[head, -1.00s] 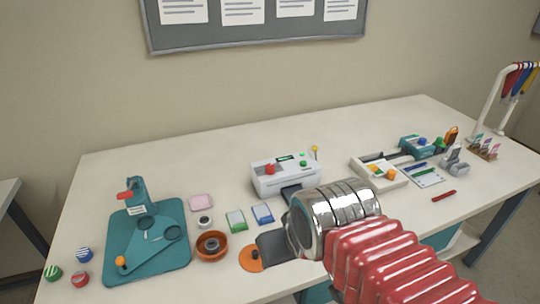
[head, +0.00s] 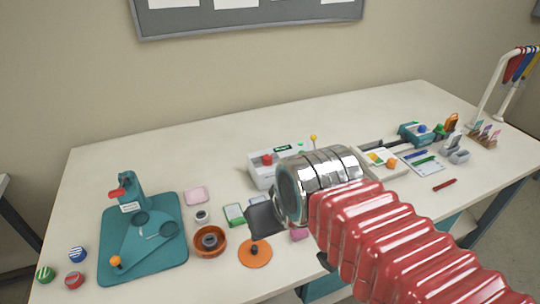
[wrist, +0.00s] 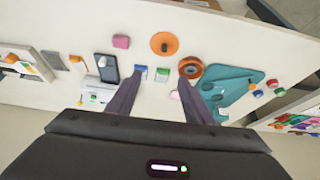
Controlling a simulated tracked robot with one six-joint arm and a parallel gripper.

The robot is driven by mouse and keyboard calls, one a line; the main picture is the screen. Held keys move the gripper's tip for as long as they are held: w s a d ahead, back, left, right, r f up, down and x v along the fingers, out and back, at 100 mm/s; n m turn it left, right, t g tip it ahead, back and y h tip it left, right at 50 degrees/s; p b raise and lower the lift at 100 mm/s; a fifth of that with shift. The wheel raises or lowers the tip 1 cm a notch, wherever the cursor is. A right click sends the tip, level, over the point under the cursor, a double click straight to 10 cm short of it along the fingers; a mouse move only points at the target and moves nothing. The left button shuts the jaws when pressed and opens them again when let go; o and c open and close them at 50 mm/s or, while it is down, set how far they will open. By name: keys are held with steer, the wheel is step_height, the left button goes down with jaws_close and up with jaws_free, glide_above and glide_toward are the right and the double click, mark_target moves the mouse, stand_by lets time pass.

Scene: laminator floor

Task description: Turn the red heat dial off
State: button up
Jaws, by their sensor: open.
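The red heat dial (head: 267,159) sits on top of the white laminator (head: 262,178) in the head view. My arm covers the laminator's front and right part. In the wrist view part of the laminator (wrist: 88,87) shows at the left, beside my left finger; I cannot make out the dial there.
An orange disc (head: 255,253), a brown ring dish (head: 210,242) and a green pad (head: 234,213) lie near my gripper. A teal mat (head: 115,265) with a teal stand is at left. A white tray (head: 362,166) is right of my arm. The table's back strip is clear.

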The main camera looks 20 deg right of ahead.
steer(key=w+d+r, duration=0.1)
steer(key=w+r, duration=0.2)
steer(key=w, duration=0.4)
steer(key=n+g+y, duration=0.1)
steer(key=n, duration=0.2)
glide_above(269, 157)
steer(key=s+d, duration=0.1)
steer(key=s, duration=0.4)
steer(key=f, duration=0.3)
steer(key=shift+s+d, duration=0.1)
steer(key=shift+s, duration=0.1)
steer(key=shift+f, duration=0.1)
steer(key=x, duration=1.3)
steer(key=shift+f, duration=0.4)
steer(key=shift+c, duration=0.6)
steer(key=c, duration=0.9)
